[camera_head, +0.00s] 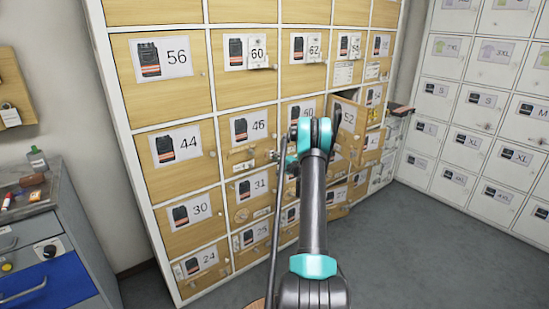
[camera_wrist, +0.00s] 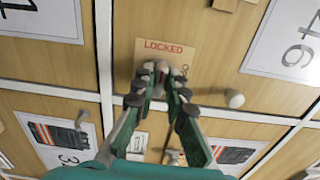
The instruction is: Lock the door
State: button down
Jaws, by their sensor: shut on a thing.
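My gripper (camera_wrist: 160,78) is shut on a small lock piece (camera_wrist: 162,68) in front of a wooden locker door (camera_wrist: 205,55). A pale round knob (camera_wrist: 235,98) stands to the right of the gripper.
The door marked 52 (camera_head: 347,120) stands ajar to the right of my arm. Pale lockers (camera_head: 480,105) line the right wall. A grey and blue cabinet (camera_head: 45,255) with small items on top is at the left. Floor (camera_head: 400,265) is clear at lower right.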

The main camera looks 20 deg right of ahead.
jog(key=shift+n, duration=0.4)
jog(key=c, duration=1.5)
grip_release()
jog(key=shift+c, duration=0.2)
jog(key=v, duration=1.2)
